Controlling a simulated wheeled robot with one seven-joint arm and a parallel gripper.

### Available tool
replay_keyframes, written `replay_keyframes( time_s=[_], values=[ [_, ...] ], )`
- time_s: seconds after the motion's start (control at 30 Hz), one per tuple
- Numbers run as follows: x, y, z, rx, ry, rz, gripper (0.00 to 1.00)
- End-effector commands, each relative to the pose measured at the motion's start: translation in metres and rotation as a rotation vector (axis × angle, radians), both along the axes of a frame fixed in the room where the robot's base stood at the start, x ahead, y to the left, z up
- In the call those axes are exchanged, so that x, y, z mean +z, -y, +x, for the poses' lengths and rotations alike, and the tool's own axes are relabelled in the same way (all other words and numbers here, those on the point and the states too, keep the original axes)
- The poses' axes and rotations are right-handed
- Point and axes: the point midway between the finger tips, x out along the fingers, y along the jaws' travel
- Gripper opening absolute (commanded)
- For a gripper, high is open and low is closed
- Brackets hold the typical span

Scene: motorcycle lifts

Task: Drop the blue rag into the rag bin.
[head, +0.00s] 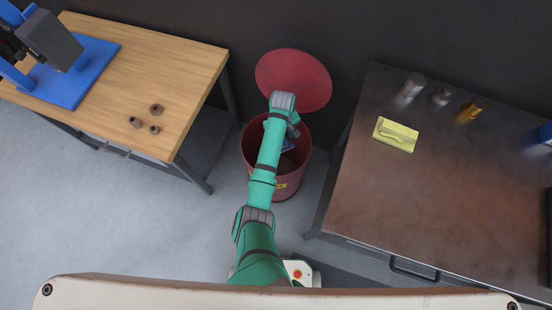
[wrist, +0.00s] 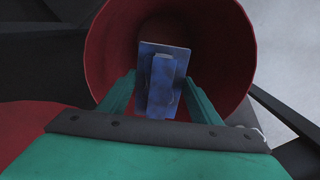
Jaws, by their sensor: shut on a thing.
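The blue rag (wrist: 160,84) is between the two fingers of my gripper (wrist: 159,92), which is shut on it. In the wrist view the rag is over or inside the open mouth of the red rag bin (wrist: 232,40); its exact height against the rim is hard to tell. In the head view the bin (head: 289,186) stands on the floor between the two tables, its round red lid (head: 300,75) tipped up at the back. There my arm covers most of the opening, and only a small part of the rag (head: 288,144) shows.
A wooden bench (head: 190,75) with several small brown parts and a blue machine (head: 75,75) stands on the left. A dark metal table (head: 400,210) on the right holds a yellow block (head: 396,134), cans and other items. The floor left of the bin is clear.

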Motion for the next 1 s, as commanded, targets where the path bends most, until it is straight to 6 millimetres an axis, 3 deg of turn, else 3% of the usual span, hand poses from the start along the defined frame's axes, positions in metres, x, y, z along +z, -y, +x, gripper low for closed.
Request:
replay_keyframes(
  time_s=[0.2, 0.5, 0.53, 0.6, 1.0],
  values=[
    [-0.0117, 0.0048, -0.0001, -0.009, 0.0, 0.001, 0.28],
    [-0.0132, 0.0046, 0.0, -0.008, 0.0, 0.001, 0.28],
    [-0.0132, 0.0041, -0.0001, -0.007, 0.0, 0.001, 0.62],
    [-0.0131, 0.003, 0.0, -0.005, 0.0, 0.0, 0.79],
    [-0.0071, 0.002, 0.0005, -0.003, 0.002, 0.0, 0.8]
  ],
)
